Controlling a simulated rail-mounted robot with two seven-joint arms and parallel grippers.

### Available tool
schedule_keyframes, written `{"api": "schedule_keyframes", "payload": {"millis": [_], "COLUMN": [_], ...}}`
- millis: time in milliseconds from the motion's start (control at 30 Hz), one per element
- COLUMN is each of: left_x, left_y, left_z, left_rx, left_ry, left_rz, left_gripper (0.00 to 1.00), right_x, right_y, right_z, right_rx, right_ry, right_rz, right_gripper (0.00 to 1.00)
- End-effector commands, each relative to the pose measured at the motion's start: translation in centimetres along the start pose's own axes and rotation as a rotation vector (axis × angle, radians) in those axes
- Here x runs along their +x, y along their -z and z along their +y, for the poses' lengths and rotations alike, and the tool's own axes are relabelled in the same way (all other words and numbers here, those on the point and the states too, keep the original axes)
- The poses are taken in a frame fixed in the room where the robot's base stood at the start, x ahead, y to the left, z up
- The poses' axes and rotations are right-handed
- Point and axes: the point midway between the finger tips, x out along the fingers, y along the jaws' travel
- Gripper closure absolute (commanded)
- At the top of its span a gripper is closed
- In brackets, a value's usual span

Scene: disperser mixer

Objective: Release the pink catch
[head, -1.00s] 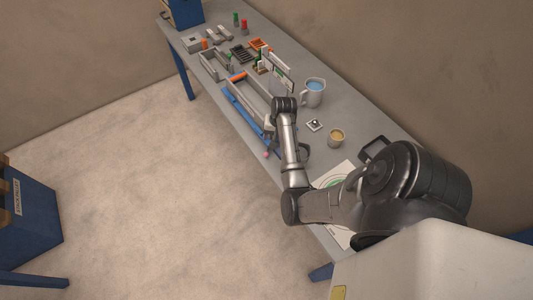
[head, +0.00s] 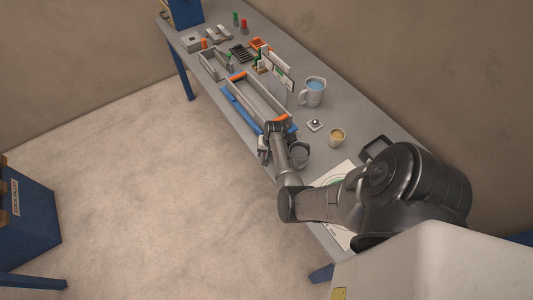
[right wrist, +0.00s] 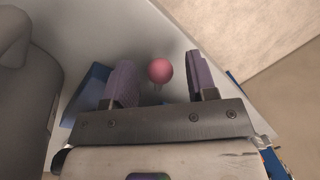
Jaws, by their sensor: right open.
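The pink catch shows as a round pink knob (right wrist: 160,71) on a short stem in the right wrist view. It sits between the two purple-padded fingers of my right gripper (right wrist: 159,62), with a visible gap on each side. In the head view my right gripper (head: 264,149) is at the front edge of the bench, by the near end of a blue bar (head: 241,109), and the knob is hidden there. The right gripper is open and holds nothing. My left gripper is not in view.
A grey tray with orange ends (head: 236,88) lies behind the blue bar. A mug of blue liquid (head: 312,95), a yellowish cup (head: 336,138) and a dark grey cup (head: 300,155) stand on the grey bench (head: 350,115).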

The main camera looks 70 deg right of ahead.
Motion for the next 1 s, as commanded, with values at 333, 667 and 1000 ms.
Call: {"api": "schedule_keyframes", "payload": {"millis": [333, 667, 1000], "left_x": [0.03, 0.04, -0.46], "left_y": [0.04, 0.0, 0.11], "left_z": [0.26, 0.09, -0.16], "left_rx": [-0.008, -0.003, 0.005], "left_ry": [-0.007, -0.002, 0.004], "left_rz": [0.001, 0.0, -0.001], "left_gripper": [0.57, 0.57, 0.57], "right_x": [0.22, 0.21, -0.05], "right_y": [0.02, 0.02, 0.06], "right_z": [0.0, -0.01, 0.11], "right_rx": [0.0, 0.0, -0.027], "right_ry": [0.0, 0.0, -0.001], "right_rz": [0.001, 0.001, -0.005], "right_gripper": [0.48, 0.78, 0.97]}}
